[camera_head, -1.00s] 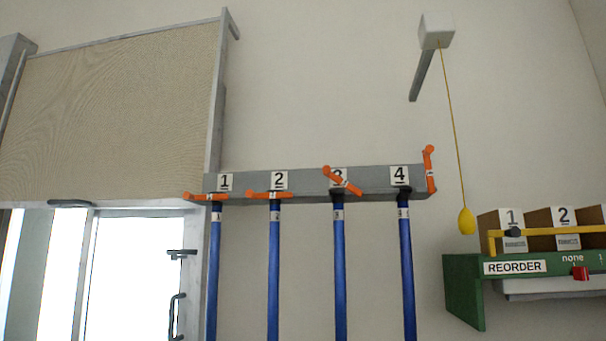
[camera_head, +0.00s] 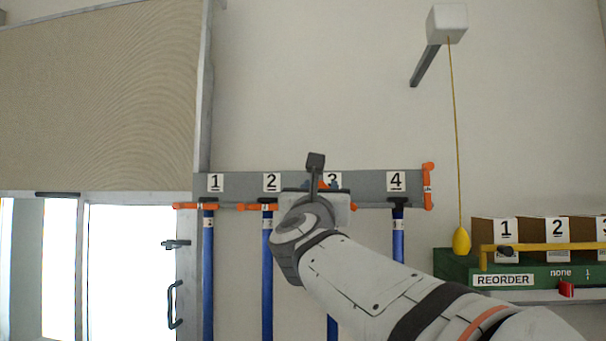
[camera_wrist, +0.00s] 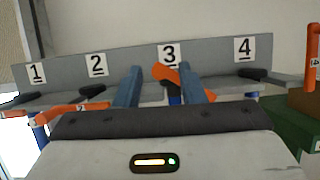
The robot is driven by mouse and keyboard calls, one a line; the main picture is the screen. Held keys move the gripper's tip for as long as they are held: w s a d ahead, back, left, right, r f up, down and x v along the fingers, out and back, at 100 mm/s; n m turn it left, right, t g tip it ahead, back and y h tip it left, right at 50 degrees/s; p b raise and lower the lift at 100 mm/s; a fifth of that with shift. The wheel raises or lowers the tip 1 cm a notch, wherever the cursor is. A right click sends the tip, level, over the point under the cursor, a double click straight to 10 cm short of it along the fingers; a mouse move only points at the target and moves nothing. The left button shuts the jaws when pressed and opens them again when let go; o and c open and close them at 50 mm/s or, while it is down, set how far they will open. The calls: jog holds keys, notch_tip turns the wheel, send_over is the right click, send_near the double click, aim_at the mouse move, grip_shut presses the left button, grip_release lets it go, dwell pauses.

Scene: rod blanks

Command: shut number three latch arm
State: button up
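The number three latch arm is orange. In the wrist view (camera_wrist: 164,73) it slants down to the right between and behind my gripper's fingers, below the 3 label (camera_wrist: 169,54). In the head view my gripper (camera_head: 318,186) hides most of it. In the wrist view my gripper (camera_wrist: 162,86) is open, its two blue fingers apart; I cannot tell whether either touches the latch arm. A blue rod (camera_head: 332,328) hangs under number three, mostly hidden by my arm.
Latch arms one (camera_head: 190,206) and two (camera_head: 250,207) lie level across their rods; four (camera_head: 428,185) stands upright at the grey rail's (camera_head: 365,184) right end. A yellow pull bulb (camera_head: 461,240) hangs to the right, above a green reorder shelf (camera_head: 453,265).

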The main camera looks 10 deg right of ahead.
jog(key=p+x, duration=0.1)
jog(key=x, duration=0.3)
jog(key=shift+w+p, duration=0.15)
jog(key=shift+p, duration=0.2)
jog(key=shift+c, duration=0.4)
jog(key=shift+a, duration=0.1)
grip_shut()
